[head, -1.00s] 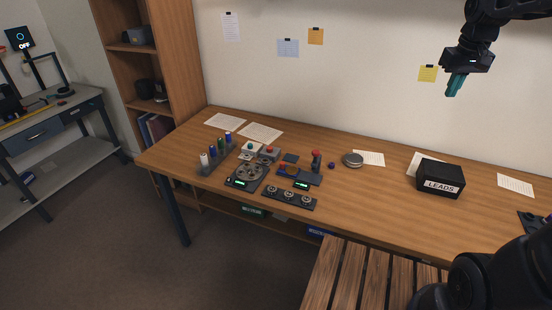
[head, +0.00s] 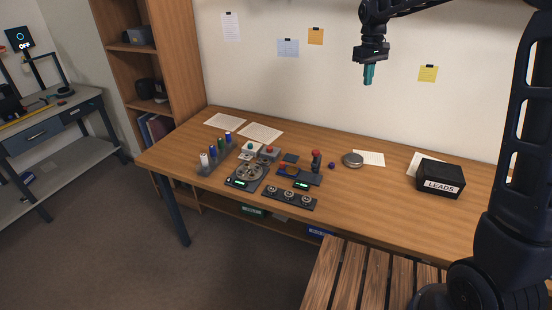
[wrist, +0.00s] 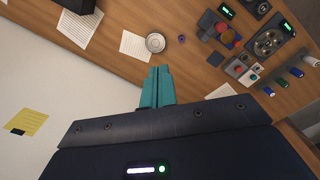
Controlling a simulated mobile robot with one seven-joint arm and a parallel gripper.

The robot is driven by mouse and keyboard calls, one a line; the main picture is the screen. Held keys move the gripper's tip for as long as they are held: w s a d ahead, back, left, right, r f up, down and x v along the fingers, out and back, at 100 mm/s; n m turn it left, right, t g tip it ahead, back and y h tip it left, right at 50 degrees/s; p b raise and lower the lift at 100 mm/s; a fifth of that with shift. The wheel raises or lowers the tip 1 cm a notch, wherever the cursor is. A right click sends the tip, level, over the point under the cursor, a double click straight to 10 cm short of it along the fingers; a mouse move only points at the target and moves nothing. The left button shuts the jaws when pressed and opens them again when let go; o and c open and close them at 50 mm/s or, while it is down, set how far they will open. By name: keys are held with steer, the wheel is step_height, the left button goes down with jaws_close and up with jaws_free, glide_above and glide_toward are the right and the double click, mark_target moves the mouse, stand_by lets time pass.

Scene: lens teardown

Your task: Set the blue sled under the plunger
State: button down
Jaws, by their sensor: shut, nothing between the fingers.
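My gripper (head: 369,76) has teal fingers and hangs shut and empty, high above the back of the bench. Its shut fingers also show in the wrist view (wrist: 156,86). The plunger (head: 316,158) is a dark upright post with a red top, standing on a dark base on the bench. It shows in the wrist view as a red knob (wrist: 221,27). A small blue piece (head: 282,171), which looks like the blue sled, lies just left of that base. It is too small to tell whether it touches the base. My gripper is well apart from both.
A black LEADS box (head: 440,178) stands further right. A rack of coloured cylinders (head: 218,155), a dial unit (head: 247,176) and a ring tray (head: 288,198) crowd the left.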

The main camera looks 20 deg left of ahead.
mark_target(289, 168)
steer(key=a+f+n, duration=0.1)
steer(key=a+f, duration=0.3)
steer(key=a, duration=0.3)
steer(key=a+f+n+h, duration=0.1)
steer(key=a+f, duration=0.3)
steer(key=a, duration=0.3)
steer(key=a+f+n, duration=0.1)
steer(key=a+f, duration=0.4)
steer(key=a, duration=0.3)
steer(key=s+a+f+n, duration=0.1)
steer(key=s+a+f, duration=0.1)
steer(key=a+f, duration=0.3)
steer(key=s+a+f+n+h, duration=0.1)
steer(key=s+a+f, duration=0.1)
steer(key=a+f, duration=0.3)
steer(key=s+a+f+n+g+h, duration=0.1)
steer(key=s+a+f, duration=0.2)
steer(key=a+f, duration=0.2)
steer(key=shift+a, duration=0.45)
steer(key=shift+f, duration=0.2)
steer(key=x, duration=0.9)
steer(key=shift+d+r, duration=0.1)
steer(key=d, duration=0.2)
steer(key=shift+s+d+f, duration=0.35)
steer(key=shift+s+d, duration=0.2)
steer(key=shift+d, duration=0.55)
